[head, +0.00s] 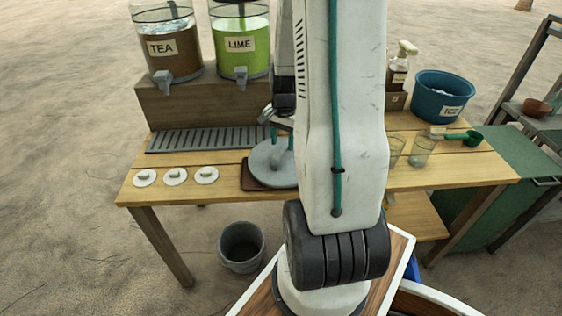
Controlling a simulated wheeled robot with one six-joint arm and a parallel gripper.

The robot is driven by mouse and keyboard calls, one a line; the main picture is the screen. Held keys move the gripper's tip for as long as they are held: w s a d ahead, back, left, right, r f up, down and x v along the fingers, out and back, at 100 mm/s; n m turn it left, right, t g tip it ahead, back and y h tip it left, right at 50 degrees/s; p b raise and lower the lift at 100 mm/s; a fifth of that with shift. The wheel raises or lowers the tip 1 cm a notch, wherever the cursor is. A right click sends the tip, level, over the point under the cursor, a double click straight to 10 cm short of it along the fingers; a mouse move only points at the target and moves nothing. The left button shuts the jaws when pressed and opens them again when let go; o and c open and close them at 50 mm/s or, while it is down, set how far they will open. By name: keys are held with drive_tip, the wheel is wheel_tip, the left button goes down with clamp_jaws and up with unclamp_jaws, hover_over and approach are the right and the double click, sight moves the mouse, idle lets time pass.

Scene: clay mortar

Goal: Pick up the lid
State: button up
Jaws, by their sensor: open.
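A round grey lid-like disc (268,166) lies over a dark brown board (252,176) near the front edge of the wooden table; my arm hides its right side. Three small white lids with knobs, a left one (145,178), a middle one (175,177) and a right one (206,175), lie in a row at the table's front left, apart from my gripper.
TEA (165,48) and LIME (240,45) dispensers stand on a wooden block behind a grey grate (205,139). Glasses (421,152), a green scoop (470,138) and a blue tub (444,96) are at right. A grey bucket (241,246) stands on the ground.

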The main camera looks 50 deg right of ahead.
sight(282, 148)
drive_tip(key=shift+w+d+f, duration=0.1)
drive_tip(key=shift+w+f, duration=0.05)
drive_tip(key=shift+f, duration=1)
drive_tip(key=shift+w+f, duration=0.1)
drive_tip(key=shift+f, duration=1.05)
drive_tip(key=shift+f, duration=0.2)
clamp_jaws()
